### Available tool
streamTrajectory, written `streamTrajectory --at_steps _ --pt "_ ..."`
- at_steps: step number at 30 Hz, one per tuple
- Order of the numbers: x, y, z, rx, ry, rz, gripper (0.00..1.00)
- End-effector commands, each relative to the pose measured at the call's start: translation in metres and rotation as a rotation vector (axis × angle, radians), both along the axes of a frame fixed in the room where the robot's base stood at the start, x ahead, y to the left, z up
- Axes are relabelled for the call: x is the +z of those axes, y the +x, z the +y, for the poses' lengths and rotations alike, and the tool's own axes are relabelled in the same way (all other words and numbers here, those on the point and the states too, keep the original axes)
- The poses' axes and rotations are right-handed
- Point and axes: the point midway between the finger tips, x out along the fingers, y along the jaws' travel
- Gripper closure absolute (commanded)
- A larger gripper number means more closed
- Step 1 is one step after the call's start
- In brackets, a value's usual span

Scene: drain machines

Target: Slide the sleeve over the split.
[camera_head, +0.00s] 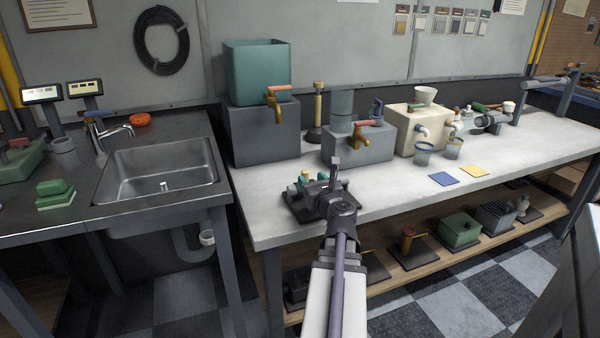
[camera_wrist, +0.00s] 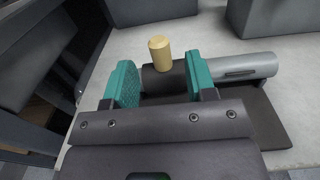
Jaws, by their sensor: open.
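A grey pipe (camera_wrist: 262,64) lies level on a dark base plate (camera_wrist: 268,120) on the white bench. A dark slot, the split (camera_wrist: 240,73), shows on its side, uncovered. A dark sleeve (camera_wrist: 166,78) sits around the pipe left of the split, with a tan knob (camera_wrist: 160,54) standing up from it. My gripper (camera_wrist: 161,84) is open, its teal pads on either side of the sleeve and knob. I cannot tell whether either pad touches the sleeve. In the head view my gripper (camera_head: 316,182) is over the bench's front left, and my arm hides much of the fixture.
Behind stand a grey block with a teal tank (camera_head: 257,72) and a lower block with a tap (camera_head: 358,143). A sink (camera_head: 160,170) is to the left. Blue and yellow cards (camera_head: 444,179) lie to the right. The bench top between is clear.

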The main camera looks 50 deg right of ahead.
Motion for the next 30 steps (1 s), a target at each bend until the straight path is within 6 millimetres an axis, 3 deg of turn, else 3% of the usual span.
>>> streamTrajectory --at_steps 3,9,18,30 --pt "0.0 0.028 -0.019 0.003 -0.001 0.001 0.49" --pt "0.0 0.056 -0.034 0.002 -0.001 0.001 0.49" --pt "0.0 0.06 -0.036 0.0 -0.002 0.001 0.49" --pt "0.0 0.059 -0.036 0.001 -0.002 0.001 0.86"
